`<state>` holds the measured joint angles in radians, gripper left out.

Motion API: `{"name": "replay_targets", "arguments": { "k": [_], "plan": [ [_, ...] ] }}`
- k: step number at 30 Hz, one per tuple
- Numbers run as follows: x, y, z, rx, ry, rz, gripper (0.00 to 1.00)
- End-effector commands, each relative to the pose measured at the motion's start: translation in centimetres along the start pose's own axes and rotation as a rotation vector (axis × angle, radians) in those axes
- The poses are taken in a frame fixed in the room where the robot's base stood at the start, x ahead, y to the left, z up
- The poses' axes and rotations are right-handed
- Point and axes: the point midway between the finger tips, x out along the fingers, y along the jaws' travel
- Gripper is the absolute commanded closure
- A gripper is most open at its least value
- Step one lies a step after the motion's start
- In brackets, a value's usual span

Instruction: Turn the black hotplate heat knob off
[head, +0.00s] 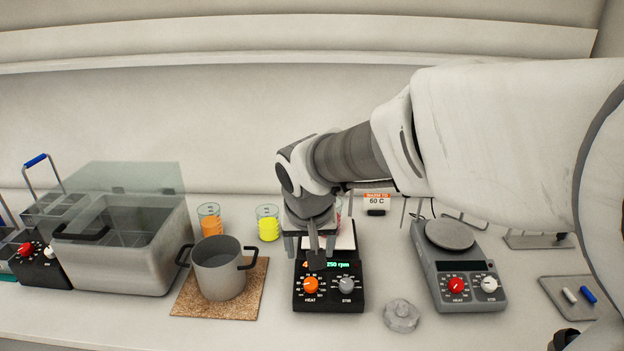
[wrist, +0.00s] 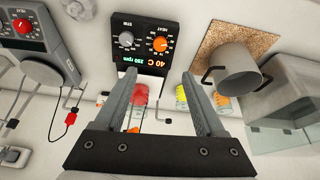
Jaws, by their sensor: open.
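The black hotplate (head: 328,298) stands in the middle of the bench. Its orange heat knob (head: 310,285) is at the front left, beside a grey stir knob (head: 346,285). The wrist view shows the same orange knob (wrist: 160,44) upside down, and the display (wrist: 151,67) there reads 40 C and 250 rpm. My gripper (head: 311,246) is above the back of the hotplate, fingers pointing down, partly hiding the plate and display. In the wrist view my gripper (wrist: 163,78) is open and empty, and the knob is beyond the fingertips, apart from them.
A grey pot (head: 219,272) on a cork mat (head: 247,300) stands left of the hotplate. A grey hotplate with a red knob (head: 456,285) stands right. A round pale object (head: 401,316) lies between them. Orange (head: 211,222) and yellow (head: 268,226) beakers stand behind.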

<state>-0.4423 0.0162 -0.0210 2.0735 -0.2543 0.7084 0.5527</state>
Motion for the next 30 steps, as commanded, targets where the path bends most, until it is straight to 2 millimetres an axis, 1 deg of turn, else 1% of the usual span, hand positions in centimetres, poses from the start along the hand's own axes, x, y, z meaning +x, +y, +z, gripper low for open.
{"name": "replay_targets", "arguments": {
  "k": [5,12,21,25,30],
  "plan": [
    [2.3,0.0,0.1,0.000,-0.005,0.002,0.28],
    [7.3,0.1,0.2,0.000,-0.007,0.003,0.28],
    [13.1,0.1,0.1,0.001,-0.004,0.002,0.28],
    [15.0,0.1,0.1,0.001,-0.004,0.002,0.28],
    [16.6,0.1,0.1,0.001,-0.002,0.001,0.28]
  ]
}}
